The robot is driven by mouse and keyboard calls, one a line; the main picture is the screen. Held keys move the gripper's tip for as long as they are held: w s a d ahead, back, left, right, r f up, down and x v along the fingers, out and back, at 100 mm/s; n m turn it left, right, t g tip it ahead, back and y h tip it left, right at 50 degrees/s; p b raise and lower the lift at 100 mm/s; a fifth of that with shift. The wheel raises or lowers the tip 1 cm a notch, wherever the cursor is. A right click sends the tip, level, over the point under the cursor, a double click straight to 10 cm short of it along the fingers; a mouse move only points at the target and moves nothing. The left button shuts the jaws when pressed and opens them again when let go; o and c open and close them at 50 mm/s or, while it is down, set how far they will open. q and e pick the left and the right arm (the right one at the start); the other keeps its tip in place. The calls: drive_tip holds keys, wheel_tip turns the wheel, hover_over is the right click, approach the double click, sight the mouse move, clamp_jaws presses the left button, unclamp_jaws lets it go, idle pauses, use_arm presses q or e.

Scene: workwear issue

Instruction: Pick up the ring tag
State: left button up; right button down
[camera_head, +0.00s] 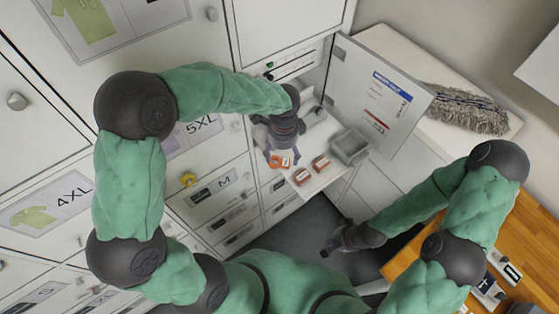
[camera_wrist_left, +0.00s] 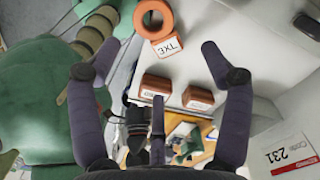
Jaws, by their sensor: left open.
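The ring tag is an orange ring with a white label. In the head view the ring tag (camera_head: 275,162) lies on a white shelf inside the open locker, right by my left gripper's fingertips. In the left wrist view the ring tag (camera_wrist_left: 166,34) shows at the top with "3XL" on its label, beyond and between the fingertips. My left gripper (camera_head: 281,154) points down over the shelf; in the left wrist view the left gripper (camera_wrist_left: 158,52) is open and empty. My right gripper (camera_head: 331,245) hangs low over the dark floor, away from the shelf; its jaw is too small to read.
Two red-brown blocks (camera_head: 310,170) with light labels lie on the white shelf (camera_head: 312,187) beside the ring tag. A grey bin (camera_head: 350,147) stands to their right. The open locker door (camera_head: 376,85) borders the right. A wooden table (camera_head: 405,265) is at lower right.

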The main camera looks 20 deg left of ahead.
sight(281, 164)
use_arm(q)
drive_tip(key=f, duration=0.4)
drive_tip(key=shift+s+a+f+p, duration=0.2)
drive_tip(key=shift+a+f+p, duration=0.1)
drive_tip(key=shift+f+p, duration=0.1)
drive_tip(key=shift+w+f, duration=0.1)
drive_tip(key=shift+f, duration=0.2)
drive_tip(key=shift+c, duration=0.3)
drive_tip(key=c, duration=0.8)
